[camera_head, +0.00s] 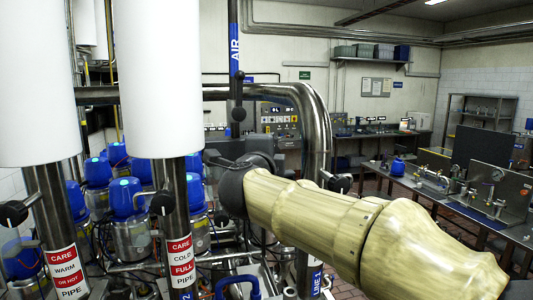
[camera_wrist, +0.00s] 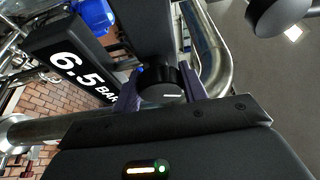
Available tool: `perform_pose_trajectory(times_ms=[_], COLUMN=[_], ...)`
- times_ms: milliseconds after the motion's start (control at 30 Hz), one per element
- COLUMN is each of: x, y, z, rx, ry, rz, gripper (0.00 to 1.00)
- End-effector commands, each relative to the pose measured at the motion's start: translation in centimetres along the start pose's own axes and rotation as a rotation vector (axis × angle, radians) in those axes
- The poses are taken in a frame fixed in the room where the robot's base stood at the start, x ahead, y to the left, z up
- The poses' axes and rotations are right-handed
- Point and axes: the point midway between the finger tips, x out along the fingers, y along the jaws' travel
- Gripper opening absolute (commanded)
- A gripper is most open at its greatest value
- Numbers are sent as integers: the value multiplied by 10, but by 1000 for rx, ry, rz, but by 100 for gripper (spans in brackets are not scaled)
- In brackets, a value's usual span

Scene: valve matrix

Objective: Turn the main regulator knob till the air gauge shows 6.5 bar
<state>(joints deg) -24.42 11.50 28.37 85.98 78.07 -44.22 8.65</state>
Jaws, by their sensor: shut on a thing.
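The main regulator knob (camera_wrist: 163,92) is black and ribbed, with a short white mark on its face, in the middle of the wrist view. My gripper (camera_wrist: 164,82) is shut on it, with one dark purple finger on each side. A black sign reading "6.5 BAR" (camera_wrist: 77,66) is just left of the knob, tilted in the picture. The air gauge's dial and needle do not show, so I cannot read the pressure. In the head view my arm covers the knob area, and the gripper itself is hidden there.
A dark vertical pipe with a blue AIR label (camera_head: 235,50) stands behind my arm. A steel pipe (camera_head: 318,125) bends down close to it. Several blue-topped valves (camera_head: 124,196) crowd the left. A bench (camera_head: 440,190) with equipment stands right.

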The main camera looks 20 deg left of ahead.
Motion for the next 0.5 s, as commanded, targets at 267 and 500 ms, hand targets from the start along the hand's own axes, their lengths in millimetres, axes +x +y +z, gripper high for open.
perform_pose_trajectory(times_ms=[267,500], x=[0,-1], y=[1,0], z=[0,0], rx=[-1,-1], ry=[-1,0], rz=[1,0], gripper=[64,64])
